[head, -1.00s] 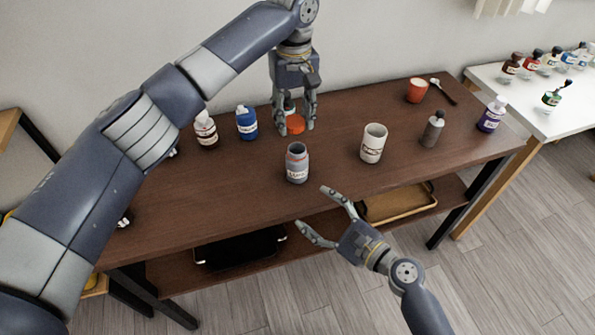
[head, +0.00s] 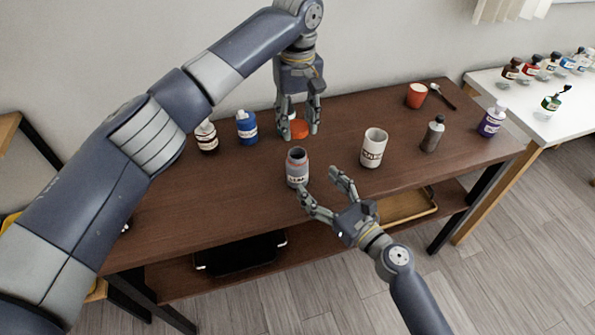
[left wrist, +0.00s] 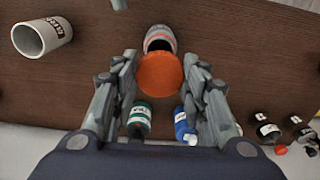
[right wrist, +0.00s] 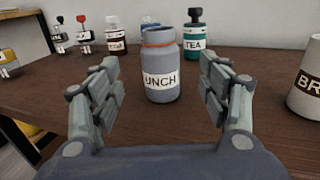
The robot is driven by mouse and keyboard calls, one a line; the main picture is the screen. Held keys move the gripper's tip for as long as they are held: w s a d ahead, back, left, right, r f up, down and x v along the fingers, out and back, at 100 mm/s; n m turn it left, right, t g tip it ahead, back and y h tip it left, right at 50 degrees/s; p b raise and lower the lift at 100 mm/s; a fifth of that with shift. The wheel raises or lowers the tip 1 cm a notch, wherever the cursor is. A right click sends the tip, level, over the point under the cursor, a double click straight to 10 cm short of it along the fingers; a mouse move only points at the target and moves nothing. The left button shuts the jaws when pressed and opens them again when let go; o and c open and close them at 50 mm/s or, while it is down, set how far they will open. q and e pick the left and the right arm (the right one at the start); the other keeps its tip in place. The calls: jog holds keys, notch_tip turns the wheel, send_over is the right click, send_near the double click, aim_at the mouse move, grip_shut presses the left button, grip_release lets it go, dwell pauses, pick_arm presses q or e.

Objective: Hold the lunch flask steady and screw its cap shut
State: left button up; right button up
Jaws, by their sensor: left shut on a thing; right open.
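The grey lunch flask (head: 297,168) stands upright and open-mouthed near the table's front edge. In the right wrist view its LUNCH label (right wrist: 162,82) faces me. My left gripper (head: 300,134) points down behind the flask, shut on the orange cap (head: 299,127). The cap also shows between its fingers in the left wrist view (left wrist: 160,75), apart from the flask; its height above the table is hard to tell. My right gripper (head: 320,182) is open at the flask's front right. In the right wrist view its fingers (right wrist: 163,90) lie either side of the flask, apart from it.
A white mug (head: 373,148) stands right of the flask, with a grey bottle (head: 432,135) beyond. A blue bottle (head: 247,127) and a brown bottle (head: 207,137) stand at back left.

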aim_at(304, 170)
jog(key=x, duration=0.9)
jog(key=c, duration=1.6)
pick_arm(q)
jog(key=shift+f, duration=2.5)
jog(key=shift+f, duration=0.9)
jog(key=shift+f, duration=0.55)
pick_arm(e)
grip_shut()
